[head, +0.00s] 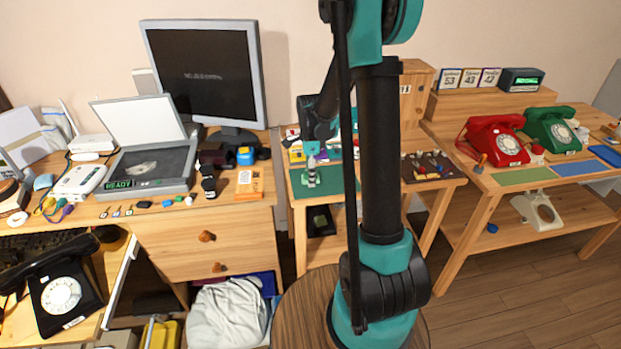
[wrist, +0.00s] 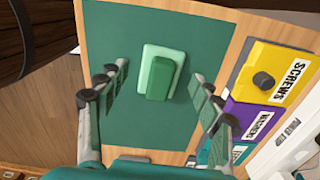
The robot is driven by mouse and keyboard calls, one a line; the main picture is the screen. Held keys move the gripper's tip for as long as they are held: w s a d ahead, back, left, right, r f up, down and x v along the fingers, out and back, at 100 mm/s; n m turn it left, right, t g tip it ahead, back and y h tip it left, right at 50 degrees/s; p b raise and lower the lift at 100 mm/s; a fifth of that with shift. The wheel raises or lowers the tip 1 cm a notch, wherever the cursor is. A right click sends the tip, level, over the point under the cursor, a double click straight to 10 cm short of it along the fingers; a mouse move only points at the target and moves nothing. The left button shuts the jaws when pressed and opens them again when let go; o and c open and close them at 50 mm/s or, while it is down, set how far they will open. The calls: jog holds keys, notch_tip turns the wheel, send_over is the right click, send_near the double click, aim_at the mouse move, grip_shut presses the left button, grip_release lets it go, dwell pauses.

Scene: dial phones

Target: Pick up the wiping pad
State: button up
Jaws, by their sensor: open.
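Nothing is between the fingers except the view of the pad below. In the head view my gripper (head: 312,174) hangs over the green mat on the middle table; I cannot make out the pad clearly there.
A yellow box labelled SCREWS (wrist: 268,72) and a purple box (wrist: 247,120) stand right of the mat. A board with small parts (head: 432,167) lies on the table's right. A monitor (head: 205,75) and scanner (head: 150,165) stand on the left desk. Red (head: 497,140) and green phones (head: 553,130) stand right.

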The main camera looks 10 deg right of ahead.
jog(key=shift+c, duration=0.6)
jog(key=c, duration=1.1)
jog(key=shift+c, duration=0.2)
notch_tip(320, 180, up, 20)
